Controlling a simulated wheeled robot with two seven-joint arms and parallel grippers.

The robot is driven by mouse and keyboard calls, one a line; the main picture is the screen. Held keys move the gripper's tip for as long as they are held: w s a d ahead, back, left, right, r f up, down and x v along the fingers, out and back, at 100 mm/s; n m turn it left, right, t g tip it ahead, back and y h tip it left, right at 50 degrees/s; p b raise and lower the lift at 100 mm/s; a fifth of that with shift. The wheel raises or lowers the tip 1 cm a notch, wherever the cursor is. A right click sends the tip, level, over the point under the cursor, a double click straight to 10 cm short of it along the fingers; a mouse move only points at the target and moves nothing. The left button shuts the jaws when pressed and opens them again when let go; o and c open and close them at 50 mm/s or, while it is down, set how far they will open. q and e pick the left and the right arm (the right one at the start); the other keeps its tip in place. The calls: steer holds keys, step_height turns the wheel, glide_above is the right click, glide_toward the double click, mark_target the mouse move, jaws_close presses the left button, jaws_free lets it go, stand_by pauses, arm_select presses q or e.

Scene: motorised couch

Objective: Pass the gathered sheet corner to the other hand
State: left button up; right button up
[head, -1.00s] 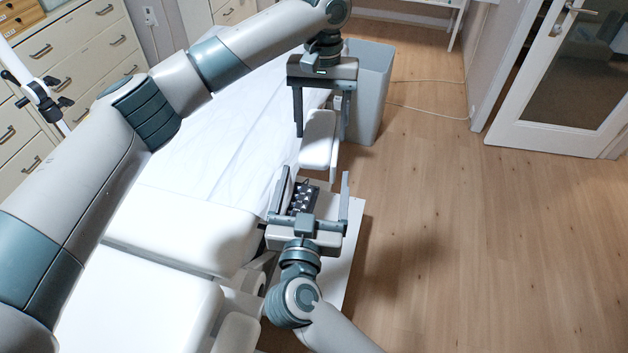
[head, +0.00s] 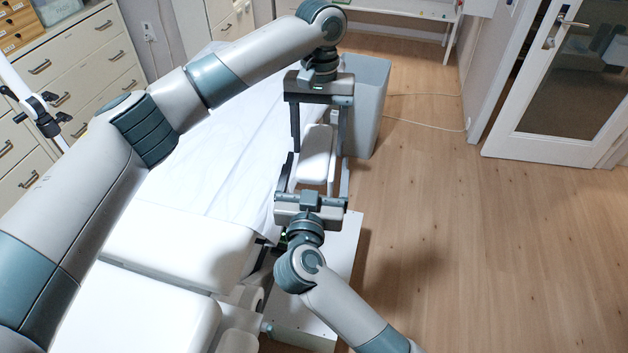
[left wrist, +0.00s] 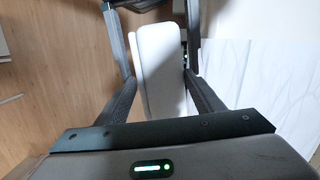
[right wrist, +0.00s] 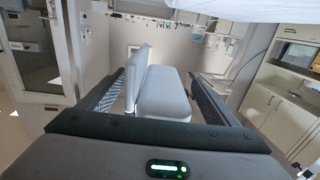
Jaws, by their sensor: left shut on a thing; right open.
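The white sheet (head: 215,150) lies over the couch, and also shows in the left wrist view (left wrist: 255,75). My left gripper (head: 318,135) points down past the couch's right edge, shut on a smooth white block-like piece (head: 316,160), which I take as the gathered sheet corner. In the left wrist view this piece (left wrist: 160,65) sits between the fingers. My right gripper (head: 312,175) is open just below, facing the left one, its fingers on either side of the white piece's lower end. In the right wrist view, the piece (right wrist: 165,95) stands ahead between the fingers, beside a thin white panel (right wrist: 138,70).
White couch cushions (head: 180,245) fill the lower left. A grey bin (head: 368,105) stands just behind the grippers. Drawers (head: 75,70) line the left wall. An open door (head: 555,95) is at the upper right. The wooden floor (head: 480,240) on the right is clear.

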steer(key=shift+w+d, duration=0.2)
steer(key=shift+w, duration=0.7)
steer(key=shift+w+d, duration=0.2)
steer(key=shift+w, duration=0.7)
steer(key=c, duration=1.3)
arm_select(q)
steer(key=o, duration=1.2)
steer(key=shift+o, duration=0.2)
steer(key=shift+r, duration=0.1)
step_height(320, 180, up, 12)
steer(key=w, duration=0.1)
steer(key=shift+w, duration=0.25)
steer(key=shift+d+f, duration=0.1)
steer(key=shift+f, duration=0.1)
